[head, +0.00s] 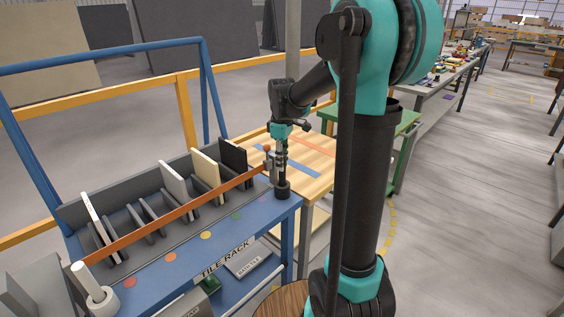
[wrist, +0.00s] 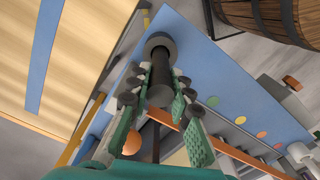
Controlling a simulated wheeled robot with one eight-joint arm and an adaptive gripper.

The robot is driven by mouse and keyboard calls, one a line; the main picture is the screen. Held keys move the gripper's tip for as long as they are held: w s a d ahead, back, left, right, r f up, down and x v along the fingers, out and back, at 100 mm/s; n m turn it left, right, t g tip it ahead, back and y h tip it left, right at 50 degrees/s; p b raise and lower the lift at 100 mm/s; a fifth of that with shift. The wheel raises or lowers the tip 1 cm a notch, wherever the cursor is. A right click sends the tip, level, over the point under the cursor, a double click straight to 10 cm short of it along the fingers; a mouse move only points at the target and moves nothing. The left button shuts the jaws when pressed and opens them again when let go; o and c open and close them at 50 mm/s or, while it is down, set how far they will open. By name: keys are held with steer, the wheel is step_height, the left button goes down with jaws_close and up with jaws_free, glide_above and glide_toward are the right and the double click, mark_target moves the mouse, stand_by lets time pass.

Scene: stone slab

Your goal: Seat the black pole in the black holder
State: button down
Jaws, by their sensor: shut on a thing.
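The black pole (wrist: 160,92) is held upright between the fingers of my gripper (wrist: 160,110). The gripper is shut on it, above the right end of the blue table; it also shows in the head view (head: 281,150). The black holder (head: 282,190) is a round, ring-like base on the table's right corner. In the wrist view the holder (wrist: 159,45) surrounds the pole's far end. The pole's lower end meets the holder in the head view, but I cannot tell how deep it sits.
An orange-brown bar (head: 170,212) runs along the blue table (head: 165,265) close to the gripper. Behind it stands a rack with several upright tiles (head: 205,171). A white pole in a white holder (head: 100,297) stands front left. A wooden table (head: 310,165) adjoins behind.

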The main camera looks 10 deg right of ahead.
steer(key=shift+f, duration=0.15)
steer(key=c, duration=1.4)
jaws_free()
steer(key=shift+o, duration=0.2)
step_height(320, 180, up, 12)
steer(key=shift+r, duration=0.15)
steer(key=s+d+f+m+t, duration=0.2)
steer(key=s+f+m, duration=0.4)
steer(key=s+f, duration=0.5)
steer(key=s+d+f+m+t, duration=0.2)
steer(key=s+f+m, duration=0.3)
steer(key=s+f, duration=0.6)
steer(key=shift+f+m, duration=0.4)
steer(key=shift+f, duration=0.35)
steer(key=shift+d, duration=0.1)
